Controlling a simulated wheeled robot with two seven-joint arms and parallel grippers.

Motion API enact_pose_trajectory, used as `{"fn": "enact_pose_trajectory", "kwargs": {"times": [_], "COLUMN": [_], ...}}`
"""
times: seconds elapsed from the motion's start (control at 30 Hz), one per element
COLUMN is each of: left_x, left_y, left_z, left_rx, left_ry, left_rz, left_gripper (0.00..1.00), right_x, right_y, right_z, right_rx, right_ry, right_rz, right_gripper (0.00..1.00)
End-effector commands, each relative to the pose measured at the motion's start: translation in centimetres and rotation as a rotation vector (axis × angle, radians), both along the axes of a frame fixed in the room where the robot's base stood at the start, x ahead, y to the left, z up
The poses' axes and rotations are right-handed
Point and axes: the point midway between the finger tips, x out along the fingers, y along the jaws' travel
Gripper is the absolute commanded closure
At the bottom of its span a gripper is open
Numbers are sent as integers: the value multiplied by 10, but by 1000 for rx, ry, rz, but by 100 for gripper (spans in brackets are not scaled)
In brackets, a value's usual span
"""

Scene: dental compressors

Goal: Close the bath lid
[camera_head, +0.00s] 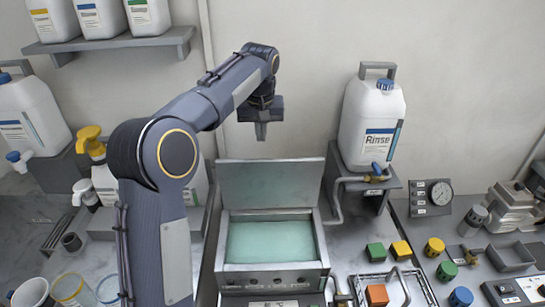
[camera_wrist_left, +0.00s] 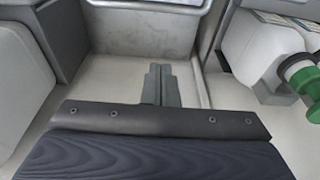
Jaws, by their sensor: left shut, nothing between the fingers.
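The bath (camera_head: 322,262) is a grey metal box with pale green liquid inside and controls along its front. Its lid (camera_head: 270,184) is a flat grey panel standing up, open, at the back edge of the bath. My left gripper (camera_head: 261,138) points down just above the lid's top edge in the head view, with a small gap in the picture. Its fingers are shut and empty, and they also show in the left wrist view (camera_wrist_left: 160,84). How far the gripper is behind or in front of the lid I cannot tell. My right gripper is out of view.
A white Rinse bottle (camera_head: 371,124) stands on a grey stand right of the lid, with a tap and pipe beside the bath. Coloured blocks (camera_head: 376,252) and knobs lie to the right. A wall shelf (camera_head: 110,43) with bottles is at upper left.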

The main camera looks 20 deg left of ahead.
Motion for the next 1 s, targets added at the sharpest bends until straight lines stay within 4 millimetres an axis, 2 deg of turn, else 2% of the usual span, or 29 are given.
{"fn": "enact_pose_trajectory", "kwargs": {"times": [0.13,0.27,0.67,0.8,1.0], "left_x": [0,2,17,-2,-16], "left_y": [2,3,10,1,-6], "left_z": [-3,-18,-99,-92,-91], "left_rx": [0,1,-1,0,0], "left_ry": [-1,3,3,-3,-2], "left_rz": [2,1,1,-1,1], "left_gripper": [100,100,100,100,100], "right_x": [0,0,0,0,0], "right_y": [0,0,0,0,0], "right_z": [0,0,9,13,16], "right_rx": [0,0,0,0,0], "right_ry": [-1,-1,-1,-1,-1], "right_rz": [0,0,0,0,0], "right_gripper": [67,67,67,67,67]}}
